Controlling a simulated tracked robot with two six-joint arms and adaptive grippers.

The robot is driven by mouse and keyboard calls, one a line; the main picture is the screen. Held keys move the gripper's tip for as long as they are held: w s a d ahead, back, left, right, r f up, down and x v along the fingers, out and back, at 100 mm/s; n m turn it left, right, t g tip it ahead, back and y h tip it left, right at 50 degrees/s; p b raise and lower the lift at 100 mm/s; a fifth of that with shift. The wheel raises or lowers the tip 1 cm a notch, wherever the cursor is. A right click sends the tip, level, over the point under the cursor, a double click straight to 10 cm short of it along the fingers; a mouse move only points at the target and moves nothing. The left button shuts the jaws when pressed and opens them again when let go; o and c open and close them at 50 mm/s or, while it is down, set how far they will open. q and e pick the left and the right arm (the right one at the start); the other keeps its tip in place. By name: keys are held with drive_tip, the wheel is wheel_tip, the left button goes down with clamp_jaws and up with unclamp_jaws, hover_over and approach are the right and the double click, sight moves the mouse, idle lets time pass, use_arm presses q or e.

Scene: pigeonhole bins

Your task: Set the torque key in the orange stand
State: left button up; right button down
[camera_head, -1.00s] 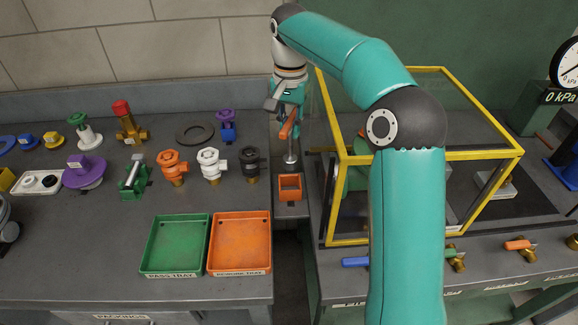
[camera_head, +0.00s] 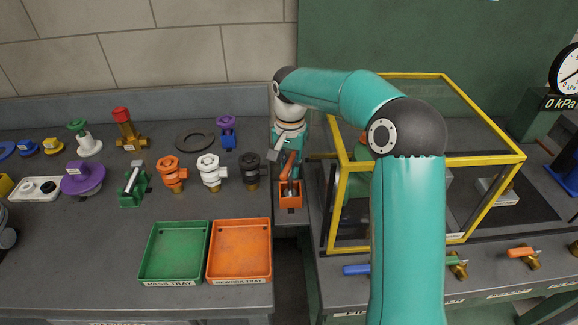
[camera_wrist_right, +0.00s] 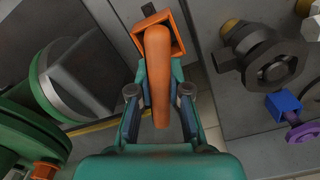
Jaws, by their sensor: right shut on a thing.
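The torque key (camera_head: 291,163) has an orange handle and a metal shank. My right gripper (camera_head: 284,156) is shut on it above the orange stand (camera_head: 291,201), a small open-topped box at the bench's right edge. The key's lower end is at the stand's opening; I cannot tell how deep it reaches. In the right wrist view, the orange handle (camera_wrist_right: 159,70) lies between the fingers (camera_wrist_right: 159,92) and hides much of the stand (camera_wrist_right: 176,40). My left gripper is not in view.
A black valve (camera_head: 250,170) stands just left of the stand. The yellow-framed clear enclosure (camera_head: 333,210) is close on the right. A green tray (camera_head: 142,270) and an orange tray (camera_head: 240,279) lie at front left. Several valves and fittings stand behind them.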

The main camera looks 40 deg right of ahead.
drive_tip(key=shift+f, duration=0.1)
drive_tip(key=c, duration=1.1)
unclamp_jaws()
wheel_tip(320, 180, up, 12)
drive_tip(key=shift+r+p, duration=0.1)
drive_tip(key=shift+p, duration=0.5)
